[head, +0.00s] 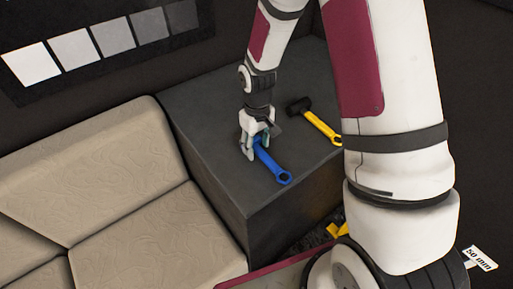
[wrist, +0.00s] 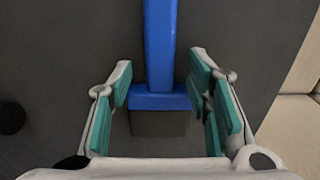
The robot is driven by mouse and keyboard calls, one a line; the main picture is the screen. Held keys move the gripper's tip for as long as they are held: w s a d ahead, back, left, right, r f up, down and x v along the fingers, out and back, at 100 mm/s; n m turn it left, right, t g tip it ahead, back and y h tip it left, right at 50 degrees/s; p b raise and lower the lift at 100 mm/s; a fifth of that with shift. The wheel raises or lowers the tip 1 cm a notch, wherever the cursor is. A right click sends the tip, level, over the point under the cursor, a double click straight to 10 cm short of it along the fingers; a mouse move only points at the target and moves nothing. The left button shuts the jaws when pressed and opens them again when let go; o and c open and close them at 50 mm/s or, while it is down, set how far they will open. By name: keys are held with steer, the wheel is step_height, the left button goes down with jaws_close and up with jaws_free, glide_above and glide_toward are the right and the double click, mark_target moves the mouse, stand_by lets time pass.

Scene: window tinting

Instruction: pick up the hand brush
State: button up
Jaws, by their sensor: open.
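The hand brush (head: 269,163) has a blue handle with a ring at its end and lies on a dark grey box (head: 214,108). In the wrist view its blue handle (wrist: 160,45) runs up from a wider blue head, with a dark brown block of bristles below. My gripper (head: 252,149) is open, pointing down over the brush's head end. In the wrist view my gripper (wrist: 162,85) has its green-padded fingers on either side of the brush head, with a gap on both sides. In the head view the fingers hide the brush's head.
A yellow-handled mallet (head: 318,124) with a black head lies on the box, right of the brush. Beige cushioned seating (head: 120,150) stands left of the box. A panel of grey shade samples (head: 95,45) is on the dark wall behind. A white "50 mm" label (head: 480,258) shows at lower right.

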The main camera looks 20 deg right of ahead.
steer(key=shift+f, duration=0.1)
steer(key=shift+c, duration=0.2)
jaws_close()
